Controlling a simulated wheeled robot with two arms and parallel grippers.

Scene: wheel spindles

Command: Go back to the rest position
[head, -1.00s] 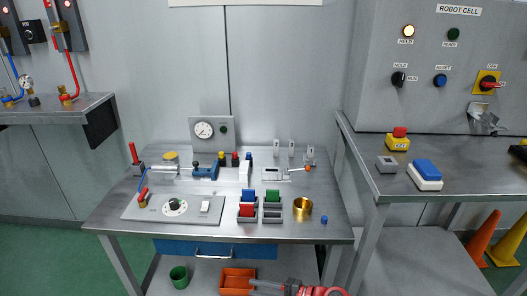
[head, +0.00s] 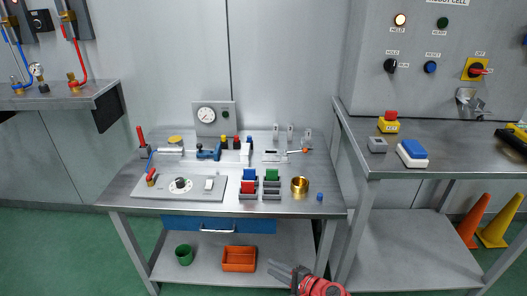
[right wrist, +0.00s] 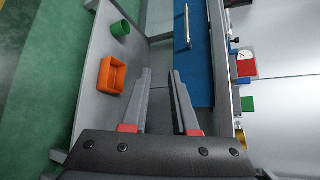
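My right gripper (head: 288,272) shows at the bottom of the head view, low in front of the workbench (head: 120,190) and over its lower shelf. In the right wrist view its two fingers (right wrist: 162,98) are spread apart with nothing between them. The fingers point toward the bench front, near the blue drawer (right wrist: 207,62). My left gripper is out of view.
An orange bin (head: 239,258) and a green cup (head: 184,254) stand on the lower shelf. A brass cup (head: 299,187) and a small blue piece (head: 320,197) sit near the bench's front right.

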